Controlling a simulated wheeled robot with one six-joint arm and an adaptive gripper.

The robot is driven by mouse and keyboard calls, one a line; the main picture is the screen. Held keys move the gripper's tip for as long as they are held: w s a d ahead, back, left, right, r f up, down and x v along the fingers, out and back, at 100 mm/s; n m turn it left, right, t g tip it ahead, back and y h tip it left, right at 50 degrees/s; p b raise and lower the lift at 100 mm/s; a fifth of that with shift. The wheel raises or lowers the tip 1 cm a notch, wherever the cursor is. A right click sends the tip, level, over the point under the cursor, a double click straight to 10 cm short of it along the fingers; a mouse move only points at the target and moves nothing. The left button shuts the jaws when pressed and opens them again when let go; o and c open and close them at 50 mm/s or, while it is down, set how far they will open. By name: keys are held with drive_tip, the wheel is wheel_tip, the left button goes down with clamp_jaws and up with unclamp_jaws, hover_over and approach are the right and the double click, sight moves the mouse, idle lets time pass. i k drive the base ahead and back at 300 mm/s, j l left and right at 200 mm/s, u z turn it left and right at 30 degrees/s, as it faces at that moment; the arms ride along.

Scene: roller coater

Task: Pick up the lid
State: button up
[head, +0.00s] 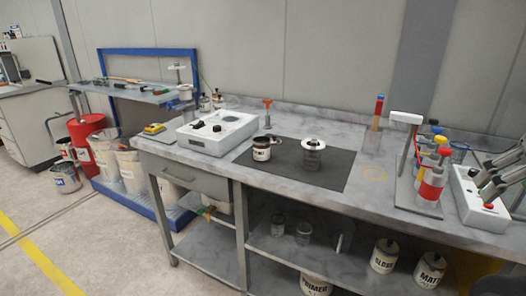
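On the dark mat (335,176) on the workbench stands a small labelled can (261,154) with a dark top. A flat, dark round piece (276,140) shows just behind and right of the can; it is too small to tell whether it is a loose lid. To the right, a clear jar (312,159) stands upright with a white disc (313,142) with a dark centre on or just above its top. I cannot tell which of these pieces is the lid.
A white box device (217,131) stands left of the mat. On the right are a metal stand (405,158), stacked colored pieces (432,179) and a white block with grey handles (480,200). The mat's front right is clear.

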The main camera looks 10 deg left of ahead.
sight(275, 140)
drive_tip(key=i+j, duration=0.15)
drive_tip(key=j, duration=0.25)
drive_tip(key=i+j, duration=0.15)
drive_tip(key=j, duration=0.25)
drive_tip(key=i+j+z, duration=0.1)
drive_tip(key=j, duration=0.3)
drive_tip(key=i+j, duration=0.25)
drive_tip(key=j, duration=0.15)
drive_tip(key=i+j+z, duration=0.1)
drive_tip(key=j, duration=0.3)
drive_tip(key=i+j, duration=0.15)
drive_tip(key=j, duration=0.25)
drive_tip(key=i+j, duration=0.15)
drive_tip(key=j, duration=0.3)
drive_tip(key=z, duration=0.05)
